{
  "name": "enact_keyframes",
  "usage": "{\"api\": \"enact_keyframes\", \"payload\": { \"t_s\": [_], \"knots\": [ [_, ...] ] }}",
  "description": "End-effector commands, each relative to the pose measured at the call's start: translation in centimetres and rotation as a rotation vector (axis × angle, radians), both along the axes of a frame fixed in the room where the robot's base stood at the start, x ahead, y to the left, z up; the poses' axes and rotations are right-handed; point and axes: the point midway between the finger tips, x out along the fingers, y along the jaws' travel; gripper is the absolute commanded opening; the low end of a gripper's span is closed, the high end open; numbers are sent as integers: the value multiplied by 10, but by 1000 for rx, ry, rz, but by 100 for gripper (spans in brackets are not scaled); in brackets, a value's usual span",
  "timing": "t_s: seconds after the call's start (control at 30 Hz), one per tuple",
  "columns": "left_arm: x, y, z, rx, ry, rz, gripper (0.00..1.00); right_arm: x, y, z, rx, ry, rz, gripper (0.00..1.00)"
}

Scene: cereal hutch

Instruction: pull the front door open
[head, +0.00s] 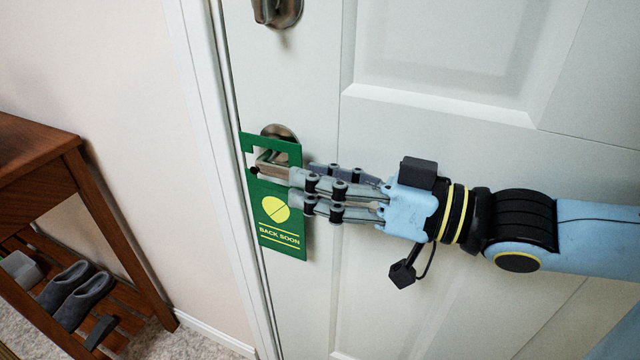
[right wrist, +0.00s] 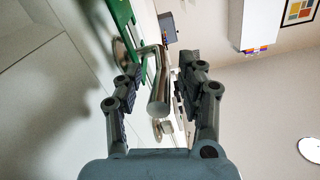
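The white front door (head: 300,75) stands shut against its frame in the head view. Its metal lever handle (head: 272,168) is partly behind a green hanger reading "BACK SOON" (head: 282,240). My right gripper (head: 298,182) reaches in from the right, with its fingertips at the lever. In the right wrist view, the lever (right wrist: 159,95) lies between the two fingers of the right gripper (right wrist: 160,72). The fingers are apart, with a gap visible beside the lever, more on the right. My left gripper is in neither view.
A metal deadbolt (head: 277,10) sits above the handle. A wooden bench (head: 75,165) with grey slippers (head: 75,295) on its lower shelf stands at the left by the wall. The white door frame (head: 205,100) runs just left of the handle.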

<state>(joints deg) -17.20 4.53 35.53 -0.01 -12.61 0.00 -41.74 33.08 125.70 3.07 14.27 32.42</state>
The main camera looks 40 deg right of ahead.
Motion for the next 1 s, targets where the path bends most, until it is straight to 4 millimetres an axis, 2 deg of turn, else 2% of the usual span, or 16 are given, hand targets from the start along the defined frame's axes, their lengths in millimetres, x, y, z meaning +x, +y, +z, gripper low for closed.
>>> {"api": "enact_keyframes", "payload": {
  "t_s": [0.17,0.47,1.0],
  "knots": [
    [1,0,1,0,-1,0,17,0,0,1,0,0,0,38],
    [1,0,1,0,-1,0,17,0,0,1,-1,0,0,0],
    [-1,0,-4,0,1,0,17,0,0,-3,7,-17,0,0]
  ]
}}
